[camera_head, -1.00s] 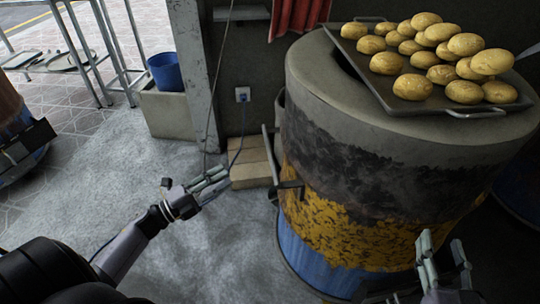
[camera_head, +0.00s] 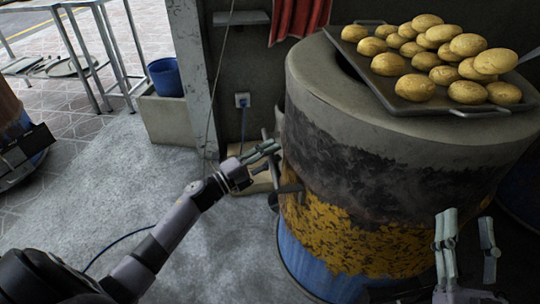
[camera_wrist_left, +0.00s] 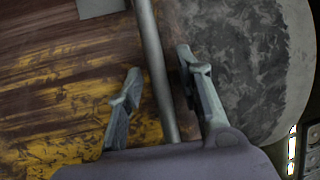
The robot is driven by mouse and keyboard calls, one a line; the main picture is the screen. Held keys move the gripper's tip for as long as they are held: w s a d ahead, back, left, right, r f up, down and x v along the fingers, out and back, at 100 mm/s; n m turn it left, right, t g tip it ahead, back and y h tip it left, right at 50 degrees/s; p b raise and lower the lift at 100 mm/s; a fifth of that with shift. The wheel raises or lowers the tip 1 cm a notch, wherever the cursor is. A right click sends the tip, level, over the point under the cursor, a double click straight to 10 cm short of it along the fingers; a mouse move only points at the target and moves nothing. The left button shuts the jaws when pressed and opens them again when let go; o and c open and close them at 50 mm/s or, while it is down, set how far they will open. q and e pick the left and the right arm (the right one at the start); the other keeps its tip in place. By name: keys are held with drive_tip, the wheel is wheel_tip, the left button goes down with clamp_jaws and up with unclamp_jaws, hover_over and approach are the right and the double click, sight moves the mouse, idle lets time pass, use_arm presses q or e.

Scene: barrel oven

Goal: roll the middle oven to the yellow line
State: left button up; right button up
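The middle barrel oven (camera_head: 355,140) stands upright at the right of the head view, with a grey top, a worn yellow-and-black body and a blue base. My left gripper (camera_head: 270,152) is at the oven's left side, by its handle. In the left wrist view, the handle bar (camera_wrist_left: 158,75) runs between the two fingers of my left gripper (camera_wrist_left: 160,85), which are apart with gaps beside the bar. My right gripper (camera_head: 468,245) is open and empty in front of the oven at the lower right. A thin yellow strip (camera_head: 38,20) shows on the ground outside at the top left.
A tray (camera_head: 400,104) of round breads rests on the oven top. Another barrel (camera_head: 22,140) stands at the left edge. A metal table (camera_head: 82,55), a blue bucket (camera_head: 166,77) on a block, and a wall post (camera_head: 192,75) stand behind. Floor at left centre is clear.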

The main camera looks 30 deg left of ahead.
use_arm(q)
drive_tip(key=shift+c, duration=0.4)
clamp_jaws()
idle(0.5)
